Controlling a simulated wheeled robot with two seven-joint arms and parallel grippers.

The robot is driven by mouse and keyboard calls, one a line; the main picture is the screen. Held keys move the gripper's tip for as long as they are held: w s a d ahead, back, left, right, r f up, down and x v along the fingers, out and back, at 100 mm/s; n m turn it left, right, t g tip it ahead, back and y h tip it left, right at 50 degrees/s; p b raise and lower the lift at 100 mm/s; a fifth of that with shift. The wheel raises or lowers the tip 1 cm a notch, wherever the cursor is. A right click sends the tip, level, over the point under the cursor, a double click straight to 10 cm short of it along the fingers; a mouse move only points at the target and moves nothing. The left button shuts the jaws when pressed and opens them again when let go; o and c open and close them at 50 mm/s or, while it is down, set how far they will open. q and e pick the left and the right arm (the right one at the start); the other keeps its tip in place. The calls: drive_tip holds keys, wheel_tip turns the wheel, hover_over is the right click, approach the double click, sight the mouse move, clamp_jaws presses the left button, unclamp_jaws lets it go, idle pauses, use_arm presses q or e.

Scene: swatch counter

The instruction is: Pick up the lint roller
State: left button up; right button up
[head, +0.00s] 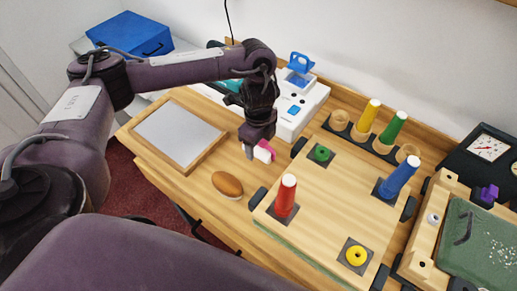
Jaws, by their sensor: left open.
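What looks like the lint roller (263,154), a small white roll with a pink part, is at the tip of my left gripper (254,150), left of the wooden board. My left gripper points down over it from above and is open. Part of the roller is hidden by the gripper, and I cannot tell whether the fingers touch it. My right gripper is not in view.
A wooden board (328,205) with red and blue cones stands right of the gripper. A brown oval brush-like object (227,183) lies just in front. A wood-framed grey panel (180,135) lies left. A white machine (296,112) stands behind.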

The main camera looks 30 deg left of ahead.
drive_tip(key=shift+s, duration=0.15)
use_arm(q)
drive_tip(key=c, duration=1.1)
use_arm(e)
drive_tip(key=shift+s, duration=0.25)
use_arm(q)
drive_tip(key=shift+r, duration=0.1)
drive_tip(key=shift+c, duration=0.2)
